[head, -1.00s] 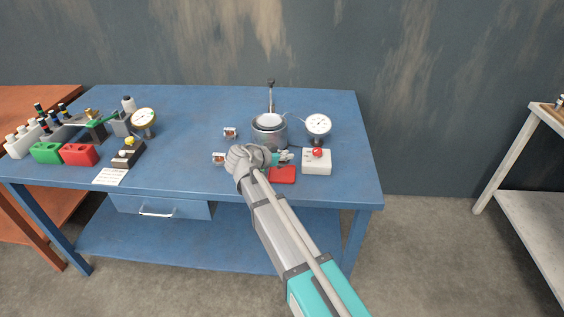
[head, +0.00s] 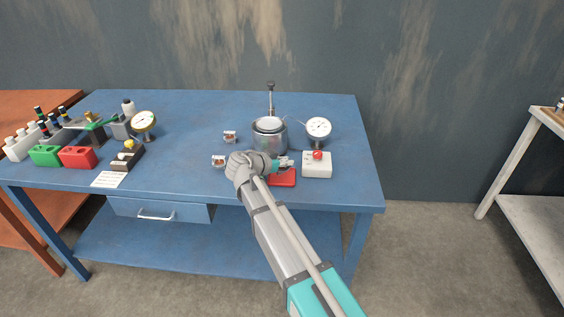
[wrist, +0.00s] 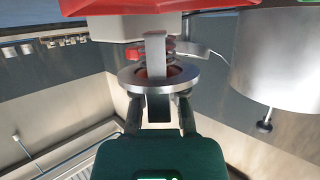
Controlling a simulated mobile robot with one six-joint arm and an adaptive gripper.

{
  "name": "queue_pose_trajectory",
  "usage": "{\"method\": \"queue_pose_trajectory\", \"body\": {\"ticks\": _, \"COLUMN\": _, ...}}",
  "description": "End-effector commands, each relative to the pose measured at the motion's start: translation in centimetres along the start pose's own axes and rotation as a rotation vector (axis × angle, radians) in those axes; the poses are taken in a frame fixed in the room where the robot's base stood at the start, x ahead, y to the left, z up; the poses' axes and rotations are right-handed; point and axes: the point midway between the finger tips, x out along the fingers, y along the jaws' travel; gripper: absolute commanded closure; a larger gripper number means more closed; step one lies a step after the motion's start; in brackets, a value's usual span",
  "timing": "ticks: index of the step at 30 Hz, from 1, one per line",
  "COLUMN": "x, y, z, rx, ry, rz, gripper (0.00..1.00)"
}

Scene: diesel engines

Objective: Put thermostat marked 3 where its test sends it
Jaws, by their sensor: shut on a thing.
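My gripper (head: 277,166) is shut on a thermostat (head: 285,162), held just above the back of a red tray (head: 285,182). In the wrist view my gripper (wrist: 158,98) pinches the thermostat (wrist: 185,79) at its round metal flange; a spring and reddish parts show, but no number can be read. Two similar thermostats lie on the blue table, one at the back (head: 230,136) and one nearer the front (head: 218,161), left of my gripper. A steel pot (head: 271,142) stands behind my gripper. Whether the held thermostat touches the tray cannot be told.
A white box with a red button (head: 317,169) and a dial gauge (head: 319,128) stand to the right. Far left are a green bin (head: 45,155), a red bin (head: 77,158), another gauge (head: 143,122) and a paper card (head: 110,179). The middle-left tabletop is clear.

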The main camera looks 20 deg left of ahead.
Motion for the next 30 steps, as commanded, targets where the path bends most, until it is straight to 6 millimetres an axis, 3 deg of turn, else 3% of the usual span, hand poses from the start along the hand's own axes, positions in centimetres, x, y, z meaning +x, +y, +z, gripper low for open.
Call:
{"method": "queue_pose_trajectory", "body": {"ticks": 7, "x": 0.15, "y": 0.53, "z": 0.83, "rx": -0.007, "ry": -0.011, "rz": 0.006, "gripper": 1.0}}
{"method": "queue_pose_trajectory", "body": {"ticks": 8, "x": 0.15, "y": 0.56, "z": 0.86, "rx": -0.007, "ry": -0.012, "rz": 0.007, "gripper": 0.81}}
{"method": "queue_pose_trajectory", "body": {"ticks": 13, "x": 0.15, "y": 0.72, "z": 0.97, "rx": -0.008, "ry": -0.012, "rz": 0.008, "gripper": 0.49}}
{"method": "queue_pose_trajectory", "body": {"ticks": 30, "x": -0.05, "y": 1.07, "z": 0.71, "rx": -0.008, "ry": -0.012, "rz": 0.008, "gripper": 0.48}}
